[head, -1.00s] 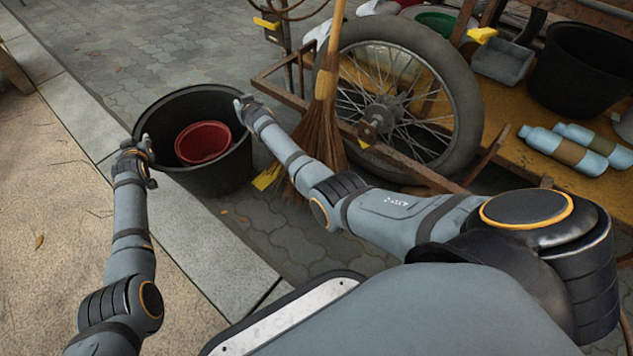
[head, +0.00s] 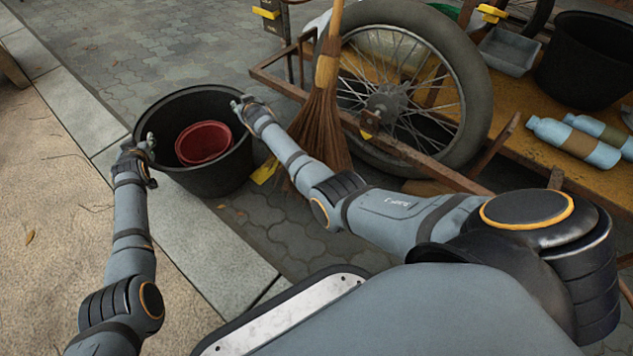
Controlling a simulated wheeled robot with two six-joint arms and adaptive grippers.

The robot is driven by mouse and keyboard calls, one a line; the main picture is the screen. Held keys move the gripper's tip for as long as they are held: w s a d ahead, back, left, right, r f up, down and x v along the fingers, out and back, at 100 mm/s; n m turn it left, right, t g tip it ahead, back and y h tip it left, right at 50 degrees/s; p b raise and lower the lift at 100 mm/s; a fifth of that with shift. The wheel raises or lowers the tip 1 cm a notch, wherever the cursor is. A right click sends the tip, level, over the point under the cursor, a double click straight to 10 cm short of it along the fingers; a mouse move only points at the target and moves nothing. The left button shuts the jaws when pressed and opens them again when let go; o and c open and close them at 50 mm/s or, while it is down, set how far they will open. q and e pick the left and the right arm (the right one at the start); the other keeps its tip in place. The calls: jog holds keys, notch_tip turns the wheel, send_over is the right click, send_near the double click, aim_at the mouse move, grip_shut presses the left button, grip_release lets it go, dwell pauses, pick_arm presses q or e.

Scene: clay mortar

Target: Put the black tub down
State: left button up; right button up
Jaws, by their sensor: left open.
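The black tub (head: 205,182) is upright, with a red bowl (head: 203,142) inside it. My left gripper (head: 149,145) is open at the tub's left rim. My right gripper (head: 238,104) is at the right rim, its fingers too small and partly turned away to tell their opening. The tub is between the two grippers. Its underside is hidden, so I cannot tell whether it touches the ground.
A straw broom (head: 322,125) and a cart wheel (head: 400,95) stand close on the right. Blue bottles (head: 575,142) and another black bucket (head: 585,60) are on the wooden cart. A stone kerb (head: 185,225) runs along the left; paving behind is open.

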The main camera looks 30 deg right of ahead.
pick_arm(q)
jog(key=v, duration=1.2)
pick_arm(e)
jog(key=v, duration=1.2)
jog(key=shift+a, duration=0.1)
